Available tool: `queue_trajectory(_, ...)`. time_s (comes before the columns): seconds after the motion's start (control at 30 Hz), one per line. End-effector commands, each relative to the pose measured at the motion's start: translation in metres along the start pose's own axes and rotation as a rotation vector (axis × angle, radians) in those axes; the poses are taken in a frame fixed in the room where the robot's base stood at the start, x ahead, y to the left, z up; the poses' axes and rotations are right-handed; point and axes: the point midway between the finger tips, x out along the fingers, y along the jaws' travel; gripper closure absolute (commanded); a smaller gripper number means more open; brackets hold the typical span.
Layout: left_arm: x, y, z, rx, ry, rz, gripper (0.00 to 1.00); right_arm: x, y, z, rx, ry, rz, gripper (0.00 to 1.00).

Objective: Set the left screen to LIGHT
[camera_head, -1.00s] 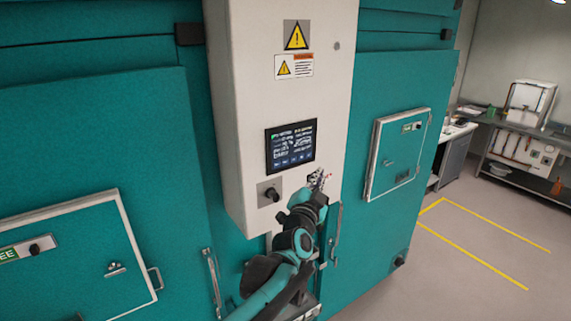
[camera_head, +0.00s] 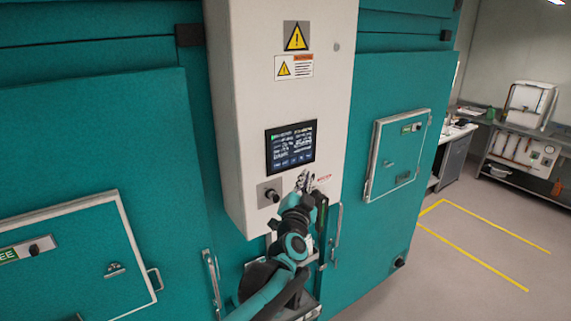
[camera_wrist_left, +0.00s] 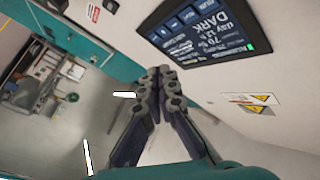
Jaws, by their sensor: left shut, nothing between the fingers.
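A dark touch screen (camera_head: 291,146) is set in the white column between the teal chambers. In the left wrist view the screen (camera_wrist_left: 205,30) appears rotated and reads DARK in large letters, with a row of small blue buttons along one edge. My left gripper (camera_head: 304,180) is just below the lower right part of the screen in the head view. In the left wrist view its fingers (camera_wrist_left: 160,73) are together and empty, with a visible gap in the picture between the tips and the screen. Whether the tips touch the panel cannot be told. My right gripper is not in view.
A black knob (camera_head: 272,195) on a metal plate sits below the screen, left of my gripper. Warning labels (camera_head: 295,36) are above. Teal chamber doors with handles (camera_head: 211,280) stand on both sides. Open floor with yellow lines (camera_head: 484,243) lies at right.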

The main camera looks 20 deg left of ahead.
Motion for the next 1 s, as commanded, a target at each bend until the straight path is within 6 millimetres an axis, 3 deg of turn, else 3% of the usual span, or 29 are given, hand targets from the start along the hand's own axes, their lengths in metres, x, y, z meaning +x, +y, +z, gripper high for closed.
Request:
queue_trajectory(0.43, 0.041, -0.030, 0.030, 0.002, 0.000, -0.002, 1.00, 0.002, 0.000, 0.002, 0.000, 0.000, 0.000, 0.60)
queue_trajectory(1.0, 0.047, -0.035, 0.035, 0.000, 0.000, 0.000, 1.00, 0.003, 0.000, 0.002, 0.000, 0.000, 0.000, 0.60)
